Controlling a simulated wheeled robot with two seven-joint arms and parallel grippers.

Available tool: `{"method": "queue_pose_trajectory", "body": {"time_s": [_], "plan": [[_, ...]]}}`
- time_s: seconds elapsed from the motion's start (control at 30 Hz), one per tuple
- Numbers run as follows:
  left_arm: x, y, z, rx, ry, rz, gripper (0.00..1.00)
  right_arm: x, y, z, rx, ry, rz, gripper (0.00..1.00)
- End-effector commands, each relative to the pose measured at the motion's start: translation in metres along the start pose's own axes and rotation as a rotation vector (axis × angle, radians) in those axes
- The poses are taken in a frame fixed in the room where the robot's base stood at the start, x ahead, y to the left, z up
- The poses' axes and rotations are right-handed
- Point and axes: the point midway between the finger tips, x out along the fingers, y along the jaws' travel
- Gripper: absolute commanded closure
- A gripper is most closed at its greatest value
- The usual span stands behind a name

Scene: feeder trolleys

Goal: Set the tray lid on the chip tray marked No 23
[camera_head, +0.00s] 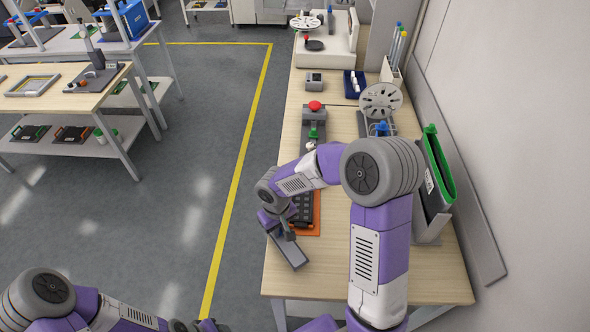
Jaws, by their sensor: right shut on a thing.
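My right gripper (287,232) is shut on a grey flat plate, the tray lid (292,254). The lid is tilted in the picture and hangs at the near left edge of the workbench, below the orange mat. A dark tray with compartments (304,208) lies on the orange mat (309,232); it looks like a chip tray. My right arm hides part of it, and no number can be read on it. My left arm shows at the bottom left, but its gripper fingers are out of view.
The workbench (278,277) is bare at its near end. Behind the tray stands a grey device with a red knob (315,106). Reels (381,98) and a green-edged bin (441,172) stand at the right, near the wall. Open floor lies to the left.

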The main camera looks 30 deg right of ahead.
Motion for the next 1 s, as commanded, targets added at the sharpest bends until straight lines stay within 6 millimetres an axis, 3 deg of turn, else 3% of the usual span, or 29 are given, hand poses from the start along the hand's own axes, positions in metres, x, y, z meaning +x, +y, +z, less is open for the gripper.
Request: {"method": "queue_pose_trajectory", "body": {"time_s": [0.5,1.0], "plan": [[0.016,-0.006,0.0,0.0,-0.002,0.0,0.57,-0.017,0.045,-0.036,-0.879,-0.003,0.017,1.0],[0.031,-0.012,-0.001,0.0,-0.002,0.0,0.57,-0.041,0.095,-0.06,-1.823,-0.01,0.01,1.0]]}}
